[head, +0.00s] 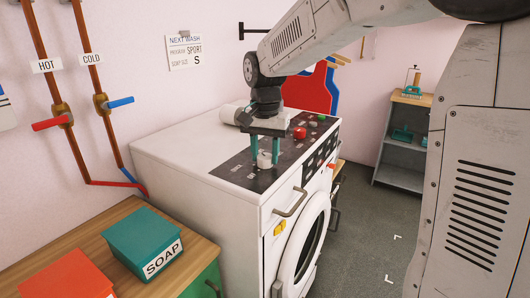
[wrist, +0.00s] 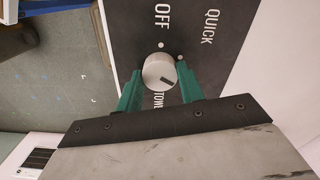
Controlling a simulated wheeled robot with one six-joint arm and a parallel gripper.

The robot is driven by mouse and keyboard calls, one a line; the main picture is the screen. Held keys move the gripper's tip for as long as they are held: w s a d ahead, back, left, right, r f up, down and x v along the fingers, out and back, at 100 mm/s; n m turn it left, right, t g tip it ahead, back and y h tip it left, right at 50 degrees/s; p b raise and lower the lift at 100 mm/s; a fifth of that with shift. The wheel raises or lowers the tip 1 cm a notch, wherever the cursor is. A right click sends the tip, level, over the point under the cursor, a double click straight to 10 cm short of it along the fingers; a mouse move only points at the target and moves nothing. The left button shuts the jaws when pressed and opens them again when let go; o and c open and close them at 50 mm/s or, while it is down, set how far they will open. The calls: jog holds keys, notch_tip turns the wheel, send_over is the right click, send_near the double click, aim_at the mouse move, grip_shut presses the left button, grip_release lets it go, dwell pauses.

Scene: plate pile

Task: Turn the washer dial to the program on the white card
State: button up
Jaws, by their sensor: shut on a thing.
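The white card (head: 184,52) on the wall is headed NEXT WASH and reads program SPORT, with an S below. The white washer (head: 215,150) has a dark top panel (head: 232,166) carrying the pale round dial (head: 264,161). My gripper (head: 264,157) points down with its two teal fingers on either side of the dial, shut on it. In the wrist view the dial (wrist: 158,70) sits between the fingertips, its dark mark toward the lower right. The labels OFF (wrist: 162,16) and QUICK (wrist: 209,27) show; one starting TOWE is partly hidden. I cannot see a SPORT label there.
A red knob (head: 299,132) and several small buttons lie on the panel right of the dial. A teal SOAP box (head: 145,240) and a red box (head: 68,277) stand on the wooden counter at left. Floor is clear at right.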

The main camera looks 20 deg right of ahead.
aim_at(265, 156)
jog(key=shift+r, duration=0.1)
jog(key=o, duration=1)
notch_tip(265, 156, up, 8)
jog(key=shift+f, duration=0.1)
dwell(0.3)
